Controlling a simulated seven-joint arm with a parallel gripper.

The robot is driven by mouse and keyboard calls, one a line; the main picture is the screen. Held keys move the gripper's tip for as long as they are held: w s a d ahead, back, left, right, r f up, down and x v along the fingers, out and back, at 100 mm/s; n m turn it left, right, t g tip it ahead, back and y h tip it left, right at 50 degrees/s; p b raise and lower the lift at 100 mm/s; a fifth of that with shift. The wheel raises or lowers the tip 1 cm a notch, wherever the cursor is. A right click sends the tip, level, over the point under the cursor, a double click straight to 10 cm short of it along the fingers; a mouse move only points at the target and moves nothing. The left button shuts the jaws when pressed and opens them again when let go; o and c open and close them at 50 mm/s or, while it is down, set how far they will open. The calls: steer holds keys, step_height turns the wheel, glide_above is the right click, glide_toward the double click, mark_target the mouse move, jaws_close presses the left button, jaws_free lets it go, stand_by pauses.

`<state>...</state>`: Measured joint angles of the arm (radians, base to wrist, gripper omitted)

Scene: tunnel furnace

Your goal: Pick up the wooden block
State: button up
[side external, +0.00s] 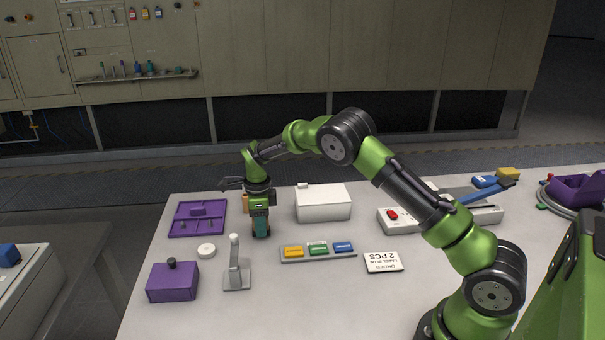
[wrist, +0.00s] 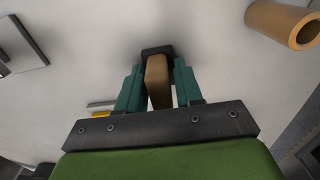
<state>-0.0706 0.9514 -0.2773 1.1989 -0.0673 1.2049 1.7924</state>
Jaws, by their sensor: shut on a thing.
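The wooden block (wrist: 158,82) is a narrow light-brown piece between the two teal fingers of my gripper (wrist: 159,88) in the wrist view. A dark piece (wrist: 157,50) shows at its far end; I cannot tell whether it is part of the block. In the side view my gripper (side external: 260,226) points down at the left part of the table, just right of the purple tray. The fingers mostly hide the block there. My gripper is shut on the block. Whether the block touches the table is not clear.
A tan cylinder (wrist: 284,22) stands close to my gripper. Around it are the purple tray (side external: 176,235), a white box (side external: 323,203), a round white disc (side external: 206,250), a grey upright handle (side external: 235,265), a rack of coloured blocks (side external: 319,253) and a purple box (side external: 172,283).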

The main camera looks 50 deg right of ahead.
steer(key=shift+r, duration=0.5)
steer(key=r, duration=0.2)
steer(key=shift+s+r, duration=0.3)
steer(key=shift+r, duration=0.1)
steer(key=s, duration=0.5)
steer(key=s+a, duration=0.1)
steer(key=s, duration=0.4)
steer(key=s+r, duration=0.1)
steer(key=s, duration=0.4)
steer(key=shift+s+a+r, duration=0.1)
steer(key=shift+s+a, duration=0.1)
